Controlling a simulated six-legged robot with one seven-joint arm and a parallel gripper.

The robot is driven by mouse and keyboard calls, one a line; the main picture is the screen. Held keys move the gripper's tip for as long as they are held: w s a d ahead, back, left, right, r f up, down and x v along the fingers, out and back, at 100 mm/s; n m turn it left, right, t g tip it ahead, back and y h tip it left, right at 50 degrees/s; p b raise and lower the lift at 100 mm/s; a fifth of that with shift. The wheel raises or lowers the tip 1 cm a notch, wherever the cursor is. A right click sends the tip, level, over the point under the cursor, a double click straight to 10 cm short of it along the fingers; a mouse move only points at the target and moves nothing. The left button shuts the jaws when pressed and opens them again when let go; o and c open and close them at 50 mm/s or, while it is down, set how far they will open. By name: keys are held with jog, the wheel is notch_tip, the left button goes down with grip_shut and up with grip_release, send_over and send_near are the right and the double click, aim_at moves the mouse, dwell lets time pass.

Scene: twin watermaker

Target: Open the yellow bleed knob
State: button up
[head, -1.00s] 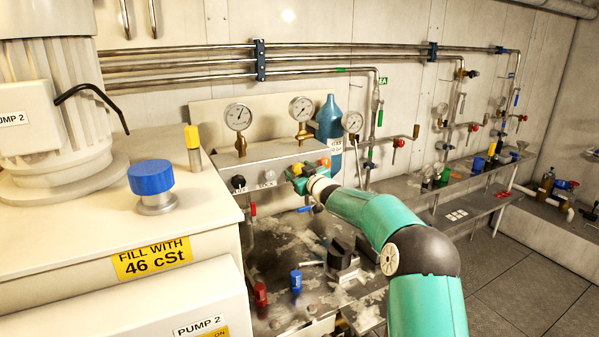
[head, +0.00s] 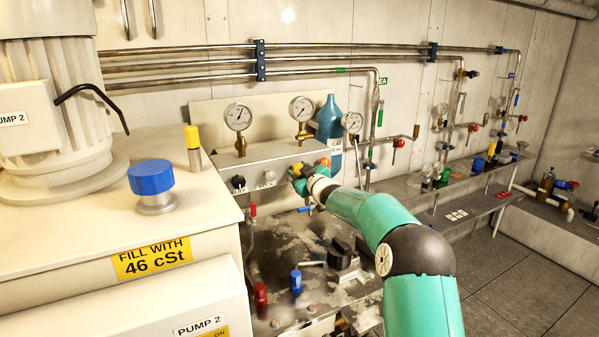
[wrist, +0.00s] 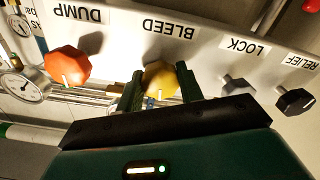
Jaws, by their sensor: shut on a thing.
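The yellow bleed knob (wrist: 160,80) sits under the BLEED label in the wrist view, on a pale panel (wrist: 205,40). My gripper (wrist: 160,92) has one dark green finger on each side of the knob and is shut on it. A short pale mark shows on the knob's face. In the head view my gripper (head: 308,180) is at the panel below the gauges. The knob (head: 297,169) is only partly visible there, with my gripper in front of it.
The orange-red DUMP knob (wrist: 68,66) is on one side of the bleed knob. The grey LOCK knob (wrist: 238,86) and black RELIEF knob (wrist: 296,101) are on the other. Gauges (head: 302,108) stand above the panel. A blue bottle (head: 329,120) is behind.

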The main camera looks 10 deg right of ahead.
jog(key=n, duration=1.2)
jog(key=shift+n, duration=1.9)
jog(key=o, duration=1)
jog(key=shift+r, duration=0.1)
jog(key=v, duration=1.4)
